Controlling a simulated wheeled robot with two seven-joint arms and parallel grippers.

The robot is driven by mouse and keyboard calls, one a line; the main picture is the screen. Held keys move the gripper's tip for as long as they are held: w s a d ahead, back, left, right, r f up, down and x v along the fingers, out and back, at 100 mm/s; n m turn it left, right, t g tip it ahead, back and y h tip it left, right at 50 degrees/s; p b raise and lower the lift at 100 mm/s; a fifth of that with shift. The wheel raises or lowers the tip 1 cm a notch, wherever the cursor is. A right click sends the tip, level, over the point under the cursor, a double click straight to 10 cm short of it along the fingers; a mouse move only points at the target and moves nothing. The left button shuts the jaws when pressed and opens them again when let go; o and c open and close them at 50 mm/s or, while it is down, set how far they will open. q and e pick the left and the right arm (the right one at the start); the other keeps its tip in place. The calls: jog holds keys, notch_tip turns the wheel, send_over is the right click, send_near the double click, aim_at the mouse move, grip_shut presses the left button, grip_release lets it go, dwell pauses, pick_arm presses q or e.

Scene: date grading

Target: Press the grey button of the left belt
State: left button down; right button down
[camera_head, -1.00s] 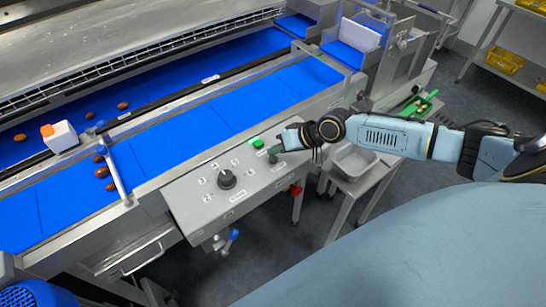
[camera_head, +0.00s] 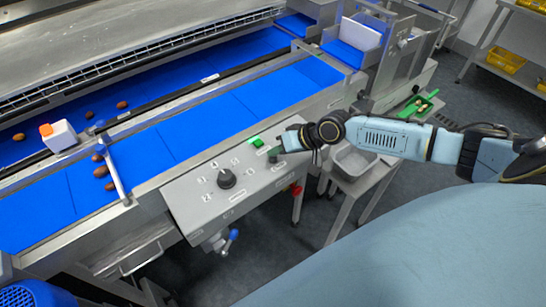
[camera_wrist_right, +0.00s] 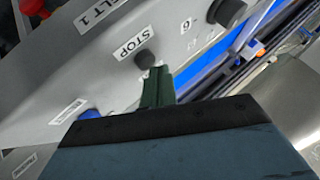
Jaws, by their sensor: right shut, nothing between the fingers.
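The dark grey button (camera_wrist_right: 145,59) stands beside a STOP label (camera_wrist_right: 132,43) on the sloped grey control panel (camera_head: 210,212). My right gripper (camera_wrist_right: 157,72) is shut and empty. Its green fingers point at the button, and their tips appear right at its near edge; I cannot tell whether they touch or press it. In the head view, the right gripper (camera_head: 274,153) is low over the panel's right part, near a green button (camera_head: 256,141). The grey button is hard to separate from the fingers there. My left gripper is not in view.
A black knob (camera_head: 226,179) is on the panel left of the gripper. Behind runs a blue belt (camera_head: 195,128) with several dates by a crossbar (camera_head: 117,172). A BELT 1 label (camera_wrist_right: 97,12) shows. A metal bin (camera_head: 354,160) stands right of the panel.

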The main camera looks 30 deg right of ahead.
aim_at(277, 159)
jog(key=shift+f+b, duration=0.35)
jog(key=shift+f, duration=0.1)
dwell(0.6)
jog(key=shift+r, duration=0.1)
jog(key=shift+r+p, duration=0.8)
jog(key=shift+p, duration=0.1)
notch_tip(277, 159, up, 5)
jog(key=p, duration=0.4)
jog(key=shift+p, duration=0.4)
jog(key=shift+a, duration=0.1)
dwell(0.3)
